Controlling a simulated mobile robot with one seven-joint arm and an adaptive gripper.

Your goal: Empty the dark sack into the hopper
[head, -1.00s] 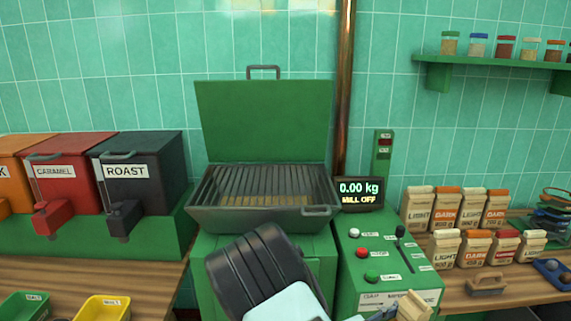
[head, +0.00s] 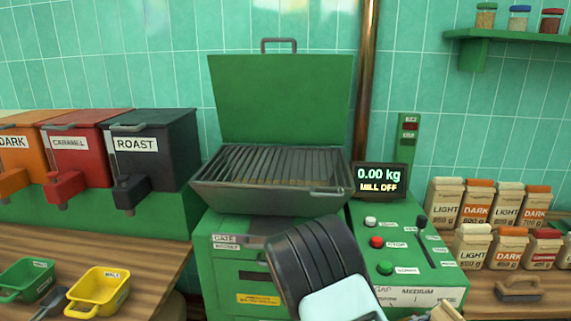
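The hopper (head: 230,199) is a dark metal trough with a slatted grate, on a green mill; its green lid (head: 282,100) stands open behind it. Paper sacks marked DARK with orange tops, one in the back row (head: 477,203) and one in front (head: 505,250), stand upright at the right among other sacks. My black and white arm rises in front of the mill. A tan piece (head: 447,313) shows at the bottom edge by the arm's end; I cannot tell what it is. My gripper is too cut off to read its fingers.
The display (head: 382,181) reads 0.00 kg, MILL OFF. A button panel (head: 410,262) with a lever stands right of the hopper. DARK, CARAMEL and ROAST bins (head: 155,165), a yellow scoop (head: 98,290) and a green scoop (head: 28,279) are at the left. A shelf (head: 520,37) hangs upper right.

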